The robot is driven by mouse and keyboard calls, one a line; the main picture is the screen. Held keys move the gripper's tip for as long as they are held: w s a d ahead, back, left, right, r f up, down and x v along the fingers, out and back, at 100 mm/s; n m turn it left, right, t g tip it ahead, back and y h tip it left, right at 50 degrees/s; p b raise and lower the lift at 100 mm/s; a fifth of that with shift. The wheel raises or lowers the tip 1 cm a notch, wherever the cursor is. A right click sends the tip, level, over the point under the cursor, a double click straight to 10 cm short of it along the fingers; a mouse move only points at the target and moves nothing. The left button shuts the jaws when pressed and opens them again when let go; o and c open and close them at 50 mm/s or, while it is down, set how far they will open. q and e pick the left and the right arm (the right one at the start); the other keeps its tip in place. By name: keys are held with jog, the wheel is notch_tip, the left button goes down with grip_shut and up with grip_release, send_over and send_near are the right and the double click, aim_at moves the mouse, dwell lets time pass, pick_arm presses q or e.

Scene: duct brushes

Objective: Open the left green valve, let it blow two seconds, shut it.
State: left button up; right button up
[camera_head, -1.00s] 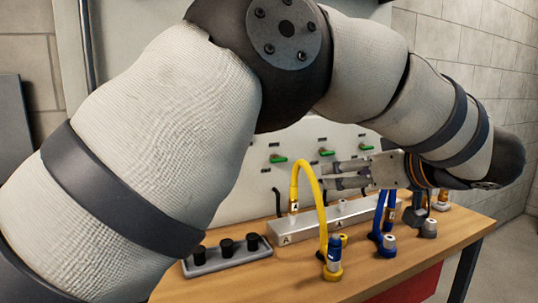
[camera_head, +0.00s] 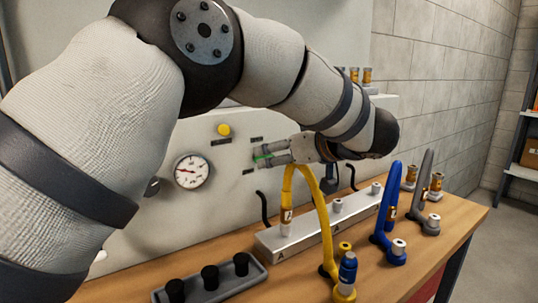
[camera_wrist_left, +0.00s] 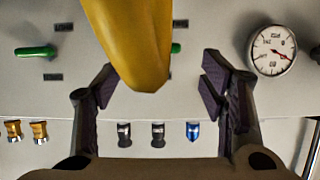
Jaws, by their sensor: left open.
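The left green valve handle (camera_head: 263,157) sits on the grey wall panel, right of the gauge. My left gripper (camera_head: 268,156) is open, its fingers pointing at the panel on either side of this handle in the head view; contact cannot be told. In the left wrist view, a bit of the green handle (camera_wrist_left: 176,48) shows behind a large yellow hose (camera_wrist_left: 135,40), which hides most of it. The open fingers (camera_wrist_left: 160,90) stand on both sides. Another green valve (camera_wrist_left: 35,52) shows at the far left there. My right gripper is out of view.
The yellow hose (camera_head: 324,225) arches up just below my gripper from the metal manifold (camera_head: 290,240). A blue hose (camera_head: 390,205) and a grey hose (camera_head: 424,180) stand to the right. A gauge (camera_head: 192,172) and yellow button (camera_head: 224,130) are left. A black-capped tray (camera_head: 228,288) lies in front.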

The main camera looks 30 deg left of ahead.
aim_at(263, 156)
pick_arm(q)
jog(key=x, duration=0.5)
jog(key=c, duration=1.2)
jog(key=shift+o, duration=0.2)
jog(key=shift+s, duration=0.1)
jog(key=shift+s+a+n+t+h, duration=0.15)
jog(key=shift+n+t+h, duration=0.35)
jog(key=shift+n+t, duration=0.5)
jog(key=shift+s+a+f+n+t, duration=0.2)
jog(key=shift+n+t, duration=0.65)
jog(key=shift+n, duration=0.9)
jog(key=shift+s+d+f+n+t, duration=0.1)
jog(key=shift+f+n+t, duration=0.2)
jog(key=shift+n+t, duration=1.05)
jog(key=shift+s+a+f+n+t, duration=0.15)
jog(key=shift+f+n+t, duration=0.2)
jog(key=shift+n, duration=1.85)
jog(key=shift+d+r, duration=0.1)
